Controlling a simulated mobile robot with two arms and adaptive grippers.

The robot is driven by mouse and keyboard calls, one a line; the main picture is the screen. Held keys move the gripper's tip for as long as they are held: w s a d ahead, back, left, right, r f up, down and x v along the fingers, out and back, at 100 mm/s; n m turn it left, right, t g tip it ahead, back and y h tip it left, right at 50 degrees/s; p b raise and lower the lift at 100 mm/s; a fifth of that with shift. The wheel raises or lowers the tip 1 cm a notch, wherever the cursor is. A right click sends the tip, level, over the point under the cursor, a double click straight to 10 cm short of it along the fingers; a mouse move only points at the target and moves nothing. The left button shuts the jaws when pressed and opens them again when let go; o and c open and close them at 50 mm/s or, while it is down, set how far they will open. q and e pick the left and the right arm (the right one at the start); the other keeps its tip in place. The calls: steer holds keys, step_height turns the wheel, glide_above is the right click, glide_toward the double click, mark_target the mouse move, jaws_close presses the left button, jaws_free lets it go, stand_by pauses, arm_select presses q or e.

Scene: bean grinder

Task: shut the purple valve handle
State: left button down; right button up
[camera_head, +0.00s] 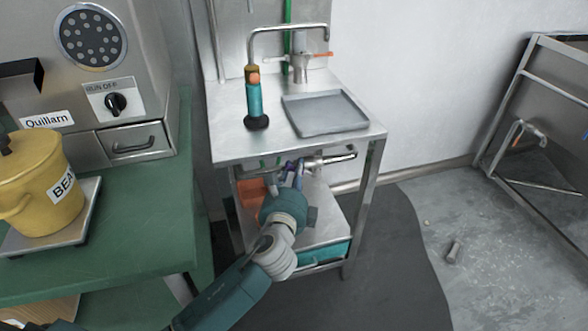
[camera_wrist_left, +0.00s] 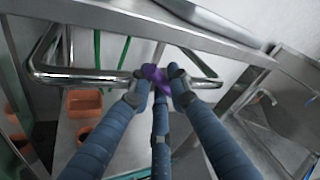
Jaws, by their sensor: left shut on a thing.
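The purple valve handle (camera_wrist_left: 157,76) is between my left gripper's fingertips in the left wrist view, just below the edge of the metal table. My left gripper (camera_wrist_left: 160,84) is shut on it, with the blue fingers hiding part of the handle. In the head view, my left gripper (camera_head: 287,180) reaches under the tabletop, and a bit of the purple handle (camera_head: 289,166) shows by the fingers. My right gripper is in neither view.
A chrome rail (camera_wrist_left: 85,76) runs close by the fingers under the metal table (camera_head: 230,146). An orange pot (camera_wrist_left: 84,101) sits on the shelf below. A green counter (camera_head: 150,205) with a yellow pot (camera_head: 36,188) stands left of my arm.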

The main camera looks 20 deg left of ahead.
arm_select(q)
steer(key=shift+d+f, duration=0.1)
steer(key=c, duration=1.6)
jaws_free()
steer(key=shift+s, duration=0.3)
steer(key=s, duration=0.3)
steer(key=s+d, duration=0.1)
steer(key=s, duration=0.3)
steer(key=s+d+r, duration=0.1)
steer(key=s, duration=0.3)
steer(key=shift+s+r, duration=0.1)
